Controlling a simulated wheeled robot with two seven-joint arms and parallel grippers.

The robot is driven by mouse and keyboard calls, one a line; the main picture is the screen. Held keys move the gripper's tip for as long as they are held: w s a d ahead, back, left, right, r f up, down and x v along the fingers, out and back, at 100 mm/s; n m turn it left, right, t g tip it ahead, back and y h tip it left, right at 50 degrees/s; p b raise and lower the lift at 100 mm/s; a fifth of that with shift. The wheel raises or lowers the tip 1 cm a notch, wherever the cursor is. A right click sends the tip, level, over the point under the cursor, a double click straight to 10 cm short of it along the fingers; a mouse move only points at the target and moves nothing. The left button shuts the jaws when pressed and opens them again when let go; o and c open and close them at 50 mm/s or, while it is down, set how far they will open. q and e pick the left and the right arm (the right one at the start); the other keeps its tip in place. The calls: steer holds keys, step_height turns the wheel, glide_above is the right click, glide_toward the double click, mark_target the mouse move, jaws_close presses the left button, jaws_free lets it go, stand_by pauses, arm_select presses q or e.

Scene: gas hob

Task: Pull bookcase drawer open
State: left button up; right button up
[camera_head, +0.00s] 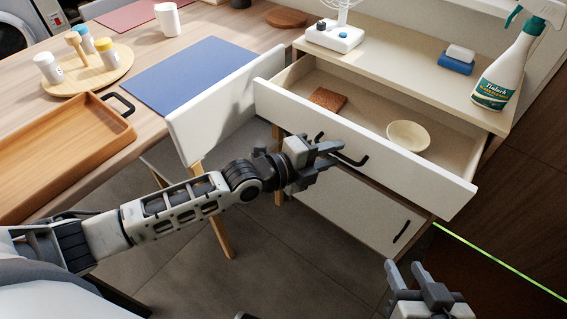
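The top drawer (300,113) of the white bookcase is pulled out, showing its inside. A brown square item (328,99) and a cream bowl (408,136) lie in it. My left gripper (332,151) is at the drawer's black handle (354,160), its fingertips overlapping the left part of the handle. Whether the fingers are closed around it cannot be told, as they hide that part. My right gripper (412,272) is at the lower right, empty, its fingers apart, away from the drawer.
A lower drawer with a black handle (401,231) is shut. A spray bottle (502,70), sponges (457,59) and a white fan (336,35) stand on the bookcase top. A white chair (215,108) stands close left of the drawer, beside the wooden table (62,113).

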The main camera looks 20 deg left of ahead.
arm_select(q)
steer(key=p+v, duration=0.1)
steer(key=v, duration=1.4)
steer(key=shift+s+a+p, duration=0.15)
steer(key=shift+a+p, duration=0.05)
steer(key=shift+p, duration=0.2)
arm_select(e)
steer(key=shift+r, duration=0.35)
arm_select(q)
steer(key=shift+r, duration=0.1)
